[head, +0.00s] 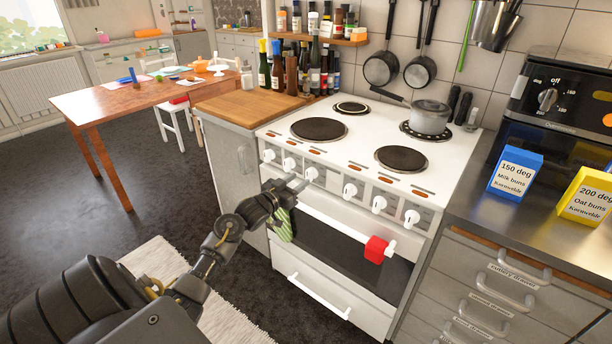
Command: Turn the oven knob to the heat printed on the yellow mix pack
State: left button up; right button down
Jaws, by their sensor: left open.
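The yellow mix pack (586,197) stands on the steel counter at the right edge and reads "200 deg Oat buns". A row of white knobs (350,190) runs along the front of the white cooker (345,150). A black appliance (580,95) behind the packs has a dial knob (548,98) with "off" printed above it and small numbers around it. Which knob is the oven's is not labelled legibly. My left gripper (297,182) is open in front of the cooker, close to the left-middle knobs; contact cannot be told. My right gripper is out of view.
A blue pack (515,172) reading "150 deg Milk buns" stands left of the yellow one. A pot (429,117) sits on the back right hotplate. A red cloth (376,250) and a green striped cloth (283,223) hang at the oven handle. Drawer handles stick out at right.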

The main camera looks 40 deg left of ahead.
aim_at(307, 174)
pick_arm(q)
jog(key=w, duration=0.5)
jog(key=shift+w, duration=0.1)
jog(key=c, duration=0.7)
